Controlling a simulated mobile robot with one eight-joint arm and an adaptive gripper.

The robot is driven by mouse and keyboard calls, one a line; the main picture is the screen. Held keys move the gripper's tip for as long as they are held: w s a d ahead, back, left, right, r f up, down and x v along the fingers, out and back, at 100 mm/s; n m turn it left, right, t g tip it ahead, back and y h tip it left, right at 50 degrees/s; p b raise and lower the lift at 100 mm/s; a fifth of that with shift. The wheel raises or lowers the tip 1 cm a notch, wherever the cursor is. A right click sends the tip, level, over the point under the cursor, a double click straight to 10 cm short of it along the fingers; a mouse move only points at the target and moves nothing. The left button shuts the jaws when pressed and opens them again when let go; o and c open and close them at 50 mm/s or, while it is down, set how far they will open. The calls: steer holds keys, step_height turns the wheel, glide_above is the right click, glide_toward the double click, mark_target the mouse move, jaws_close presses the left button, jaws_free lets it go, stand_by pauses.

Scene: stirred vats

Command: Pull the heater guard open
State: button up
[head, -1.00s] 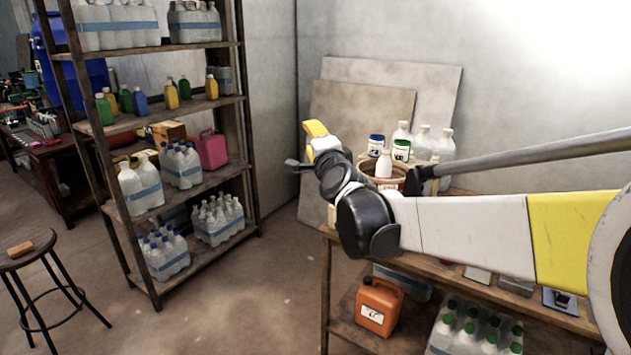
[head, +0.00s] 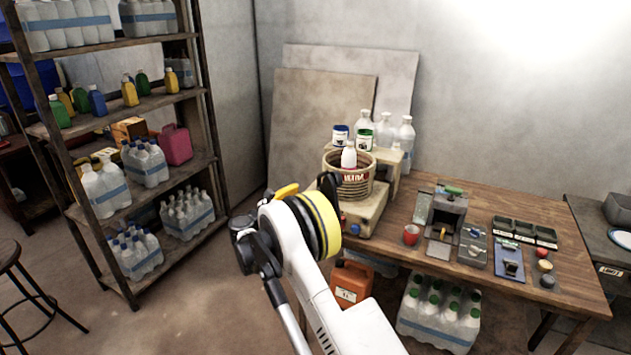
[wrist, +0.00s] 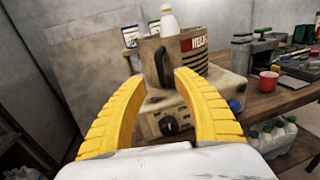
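The heater stands on the left end of the wooden table, a beige base (head: 362,213) with a dark knob (wrist: 170,125) on its front in the wrist view. On it is a beige round guard (head: 348,184) with a red and dark label and a dark upright handle (wrist: 163,63). A white bottle (head: 348,157) shows above the guard's rim. My gripper (wrist: 158,82) is open and empty, its yellow fingers spread on either side of the handle in the picture, seemingly short of it. In the head view my arm partly hides the gripper; one yellow finger (head: 287,190) shows.
Jars and clear bottles (head: 386,130) stand on a raised stand behind the heater. A red cup (head: 411,234) and a grey device (head: 446,212) stand to its right. An orange jug (head: 351,280) and bottle pack (head: 438,315) are below.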

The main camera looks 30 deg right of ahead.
mark_target(318, 181)
steer(key=b+x, duration=0.2)
steer(key=x, duration=0.7)
steer(key=shift+d, duration=0.2)
steer(key=shift+w, duration=0.1)
jaws_close()
